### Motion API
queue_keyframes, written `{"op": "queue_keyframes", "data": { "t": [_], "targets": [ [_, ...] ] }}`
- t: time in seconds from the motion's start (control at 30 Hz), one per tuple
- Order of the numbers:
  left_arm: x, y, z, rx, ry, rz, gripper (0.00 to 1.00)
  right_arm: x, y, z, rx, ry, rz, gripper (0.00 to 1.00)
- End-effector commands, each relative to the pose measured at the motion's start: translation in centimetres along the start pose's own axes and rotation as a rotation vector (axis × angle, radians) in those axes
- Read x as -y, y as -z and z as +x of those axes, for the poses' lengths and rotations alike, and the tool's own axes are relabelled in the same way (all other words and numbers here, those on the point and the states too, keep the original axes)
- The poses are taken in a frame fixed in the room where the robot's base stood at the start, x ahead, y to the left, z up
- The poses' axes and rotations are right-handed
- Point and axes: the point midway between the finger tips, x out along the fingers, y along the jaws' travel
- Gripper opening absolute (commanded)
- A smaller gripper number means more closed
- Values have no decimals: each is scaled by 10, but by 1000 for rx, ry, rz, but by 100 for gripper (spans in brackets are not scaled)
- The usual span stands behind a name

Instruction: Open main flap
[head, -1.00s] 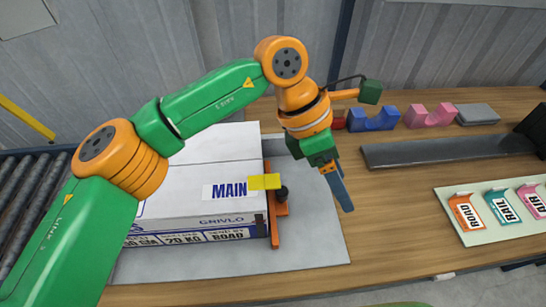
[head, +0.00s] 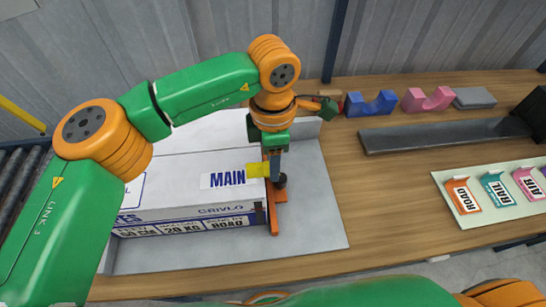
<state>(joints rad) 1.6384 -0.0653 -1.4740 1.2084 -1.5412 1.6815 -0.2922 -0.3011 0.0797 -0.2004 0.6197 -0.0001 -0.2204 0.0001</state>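The white box (head: 170,187) lies on a grey mat (head: 310,225) on the bench. Its top carries a label reading MAIN (head: 228,178). My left gripper (head: 275,178) points down at the tab and knob, at the box's right edge. Its fingers show edge-on, so I cannot tell whether they are open or touching the tab. My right gripper is not in view; part of my green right arm shows at the bottom.
A dark tray (head: 445,134) lies to the right. Behind it are a blue cradle (head: 370,104), a pink cradle (head: 427,100) and a grey block (head: 473,97). A card with ROAD, RAIL and AIR labels (head: 470,217) is at the right. Rollers (head: 22,185) stand at the left.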

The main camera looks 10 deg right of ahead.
Motion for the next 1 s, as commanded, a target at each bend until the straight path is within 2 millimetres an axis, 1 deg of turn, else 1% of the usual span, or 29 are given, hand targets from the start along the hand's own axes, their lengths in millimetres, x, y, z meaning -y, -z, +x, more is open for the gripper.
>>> {"op": "queue_keyframes", "data": {
  "t": [0.03, 0.13, 0.17, 1.0],
  "targets": [
    [0, 0, 0, 0, 1, 0, 29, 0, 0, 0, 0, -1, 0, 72],
    [0, 0, 0, 1, 1, 0, 2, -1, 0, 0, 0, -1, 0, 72],
    [0, 0, 0, 1, 1, 0, 0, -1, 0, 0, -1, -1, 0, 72],
    [0, 0, 0, 1, 0, 0, 0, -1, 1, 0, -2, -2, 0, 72]
  ]
}}
